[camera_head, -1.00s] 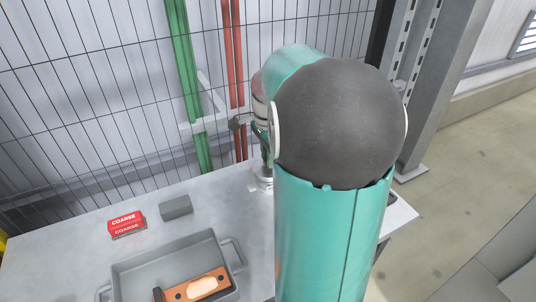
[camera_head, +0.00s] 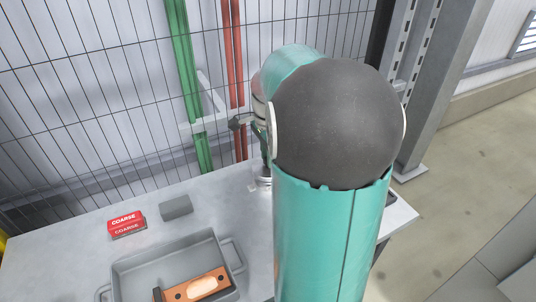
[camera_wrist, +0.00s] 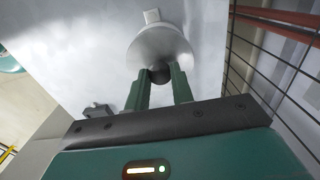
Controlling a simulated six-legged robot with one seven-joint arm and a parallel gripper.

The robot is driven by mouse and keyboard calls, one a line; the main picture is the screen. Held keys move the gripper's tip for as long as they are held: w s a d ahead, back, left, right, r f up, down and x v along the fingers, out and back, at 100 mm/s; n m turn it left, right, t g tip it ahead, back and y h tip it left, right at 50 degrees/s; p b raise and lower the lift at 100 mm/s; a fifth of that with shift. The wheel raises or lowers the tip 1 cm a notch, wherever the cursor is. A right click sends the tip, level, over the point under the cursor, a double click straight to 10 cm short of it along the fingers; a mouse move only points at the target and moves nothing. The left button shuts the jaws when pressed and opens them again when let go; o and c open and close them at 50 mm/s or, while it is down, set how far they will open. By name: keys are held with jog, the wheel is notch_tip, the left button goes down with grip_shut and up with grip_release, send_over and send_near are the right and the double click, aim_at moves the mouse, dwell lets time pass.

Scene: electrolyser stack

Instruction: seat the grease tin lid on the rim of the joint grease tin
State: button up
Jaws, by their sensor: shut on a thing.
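The grease tin lid is a pale silvery disc (camera_wrist: 158,44) with a dark round knob (camera_wrist: 160,74) in the wrist view. My gripper (camera_wrist: 160,84) is shut on the knob between its two green fingers. In the head view my arm hides most of the gripper. A small silvery round thing (camera_head: 264,183), probably the joint grease tin, shows at the arm's left edge on the bench. In the wrist view the lid covers what lies beneath it, so I cannot tell whether it touches the rim.
On the bench (camera_head: 75,240) stand a red COARSE box (camera_head: 127,224), a grey block (camera_head: 176,207) and a grey handled tray (camera_head: 165,254) holding an orange-brown tool (camera_head: 201,287). A wire mesh fence (camera_head: 90,100) rises behind the bench.

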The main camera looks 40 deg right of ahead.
jog(key=shift+f, duration=1.05)
jog(key=o, duration=1.1)
jog(key=shift+c, duration=0.2)
jog(key=shift+r, duration=0.1)
notch_tip(320, 180, up, 14)
